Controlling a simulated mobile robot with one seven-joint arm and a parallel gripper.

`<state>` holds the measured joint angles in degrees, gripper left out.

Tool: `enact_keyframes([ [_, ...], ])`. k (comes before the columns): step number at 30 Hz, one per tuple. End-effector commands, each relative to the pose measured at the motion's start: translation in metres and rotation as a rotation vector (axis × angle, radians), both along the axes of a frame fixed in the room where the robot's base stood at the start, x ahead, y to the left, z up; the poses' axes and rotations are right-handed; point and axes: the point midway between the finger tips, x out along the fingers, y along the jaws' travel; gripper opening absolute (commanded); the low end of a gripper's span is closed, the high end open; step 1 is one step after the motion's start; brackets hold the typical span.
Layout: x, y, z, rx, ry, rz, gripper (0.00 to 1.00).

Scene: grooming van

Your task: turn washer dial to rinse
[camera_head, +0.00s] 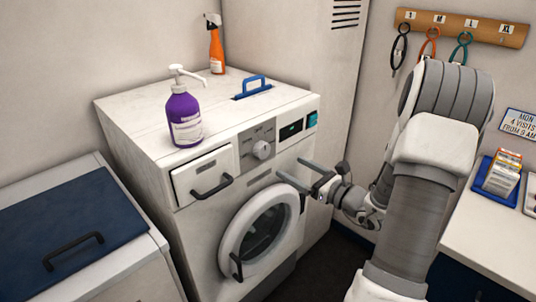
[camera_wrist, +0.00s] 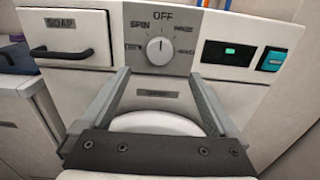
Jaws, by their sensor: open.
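The washer (camera_head: 292,222) is white with a round door at the front. Its dial (camera_head: 262,149) is a pale round knob on a grey panel above the door. In the wrist view the dial (camera_wrist: 160,51) is uncovered, and its dark mark points up towards the OFF label. SPIN is readable at upper left; the other labels around it are too small or blurred to read surely. My gripper (camera_head: 289,167) is open and empty, in front of the washer, to the lower right of the dial. In the wrist view its fingers (camera_wrist: 160,76) point towards the panel below the dial, apart from it.
A soap drawer (camera_wrist: 68,37) with a dark handle is left of the dial. A display (camera_wrist: 228,52) and teal button (camera_wrist: 272,59) are to the right. A purple pump bottle (camera_head: 184,115), blue handle (camera_head: 252,88) and orange spray bottle (camera_head: 215,50) are on top.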

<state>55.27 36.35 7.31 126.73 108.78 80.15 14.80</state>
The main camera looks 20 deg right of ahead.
Motion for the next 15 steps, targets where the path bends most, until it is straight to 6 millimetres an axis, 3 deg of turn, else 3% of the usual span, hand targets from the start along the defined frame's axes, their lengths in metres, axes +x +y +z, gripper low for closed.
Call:
enact_keyframes([
  [9, 0.065, 0.025, 0.000, -0.002, -0.002, 0.004, 0.95],
  [15, 0.091, 0.033, 0.000, -0.001, 0.001, 0.002, 0.95],
])
